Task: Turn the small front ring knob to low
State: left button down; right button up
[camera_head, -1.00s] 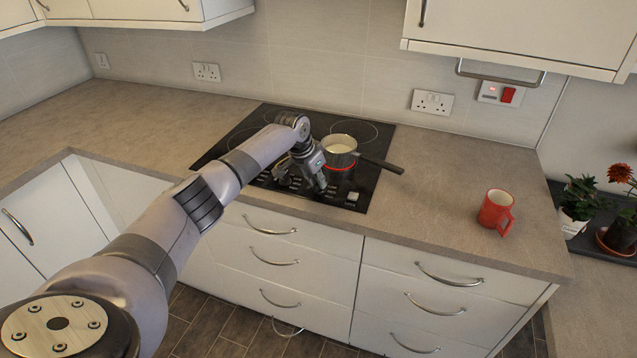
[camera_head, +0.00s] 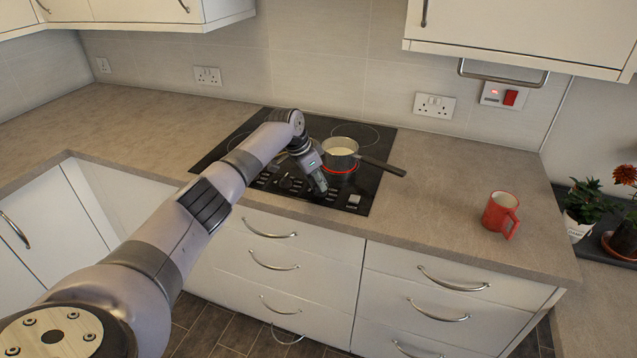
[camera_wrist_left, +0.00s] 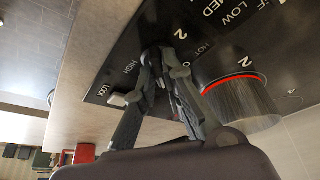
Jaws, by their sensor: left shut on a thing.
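My left gripper (camera_head: 318,180) reaches down to the front control strip of the black hob (camera_head: 228,148), just in front of the saucepan. In the left wrist view its fingers (camera_wrist_left: 163,66) close on a small dark knob (camera_wrist_left: 160,53). The fingertips cover most of the knob, so its pointer cannot be read. Printed words OFF, LOW, MED and HIGH show on the panel around there. My right gripper is in neither view.
A saucepan (camera_head: 341,148) of pale liquid stands on a red-glowing ring right beside the gripper, its dark handle (camera_head: 384,167) pointing right. A red mug (camera_head: 501,212) stands on the worktop to the right, near plants (camera_head: 582,200). The worktop left of the hob is clear.

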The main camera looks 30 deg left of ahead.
pick_arm(q)
jog(key=c, duration=1.8)
grip_release()
jog(key=shift+d+f, duration=0.1)
jog(key=shift+o, duration=0.6)
jog(key=v, duration=1.2)
jog(key=shift+f, duration=0.15)
